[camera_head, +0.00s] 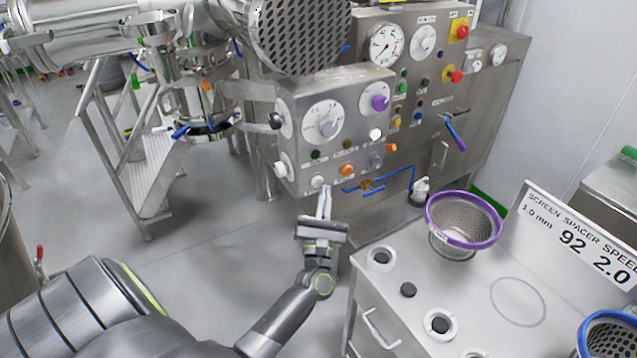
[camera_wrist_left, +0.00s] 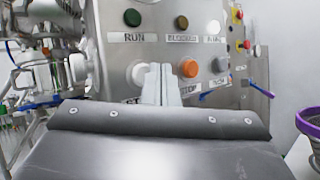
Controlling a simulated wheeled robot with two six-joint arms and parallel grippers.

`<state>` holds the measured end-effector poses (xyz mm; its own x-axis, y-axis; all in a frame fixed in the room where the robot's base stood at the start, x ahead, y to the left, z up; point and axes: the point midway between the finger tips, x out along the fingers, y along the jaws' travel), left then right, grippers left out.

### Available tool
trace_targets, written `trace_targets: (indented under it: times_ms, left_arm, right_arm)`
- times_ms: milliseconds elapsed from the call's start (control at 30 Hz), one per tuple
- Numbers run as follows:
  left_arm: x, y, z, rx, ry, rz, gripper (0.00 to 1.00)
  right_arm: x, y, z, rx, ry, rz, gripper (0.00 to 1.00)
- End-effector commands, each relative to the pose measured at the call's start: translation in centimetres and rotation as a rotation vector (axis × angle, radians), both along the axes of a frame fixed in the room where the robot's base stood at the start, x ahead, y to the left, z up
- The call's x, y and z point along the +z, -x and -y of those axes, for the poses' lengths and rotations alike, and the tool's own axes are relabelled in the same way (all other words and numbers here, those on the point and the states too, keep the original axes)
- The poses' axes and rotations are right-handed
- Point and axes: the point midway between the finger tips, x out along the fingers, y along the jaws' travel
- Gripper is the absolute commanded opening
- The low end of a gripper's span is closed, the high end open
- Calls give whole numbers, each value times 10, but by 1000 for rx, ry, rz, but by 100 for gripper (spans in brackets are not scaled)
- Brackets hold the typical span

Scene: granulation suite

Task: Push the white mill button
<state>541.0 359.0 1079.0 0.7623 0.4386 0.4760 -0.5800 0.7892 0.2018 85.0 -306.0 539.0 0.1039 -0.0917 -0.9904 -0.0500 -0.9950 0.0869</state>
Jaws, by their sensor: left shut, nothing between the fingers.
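The mill control panel (camera_head: 338,105) faces me. A white button (camera_head: 317,181) sits at its lower left corner, and it shows in the left wrist view (camera_wrist_left: 136,74) above a partly hidden label starting "ST". My left gripper (camera_head: 325,191) is shut and empty, its fingertips just below and right of this button in the head view. In the left wrist view the fingertips (camera_wrist_left: 161,68) overlap the button's right edge, between it and the orange STOP button (camera_wrist_left: 190,68). I cannot tell whether they touch the panel. A second white lamp or button (camera_head: 375,134) sits higher right. My right gripper is not in view.
Other knobs and dials surround the button, with a white knob (camera_head: 282,168) to its left. A white-topped cart (camera_head: 465,300) with a purple-rimmed screen (camera_head: 465,225) stands at right. The floor at left is open.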

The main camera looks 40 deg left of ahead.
Motion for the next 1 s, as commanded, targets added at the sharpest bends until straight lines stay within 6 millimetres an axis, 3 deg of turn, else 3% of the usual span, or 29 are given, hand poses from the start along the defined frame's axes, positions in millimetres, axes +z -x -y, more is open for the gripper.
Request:
trace_targets:
  times_ms: [1000]
  left_arm:
    - [0, -5, -11, 0, -1, 0, 0]
  right_arm:
    - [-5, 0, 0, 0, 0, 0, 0]
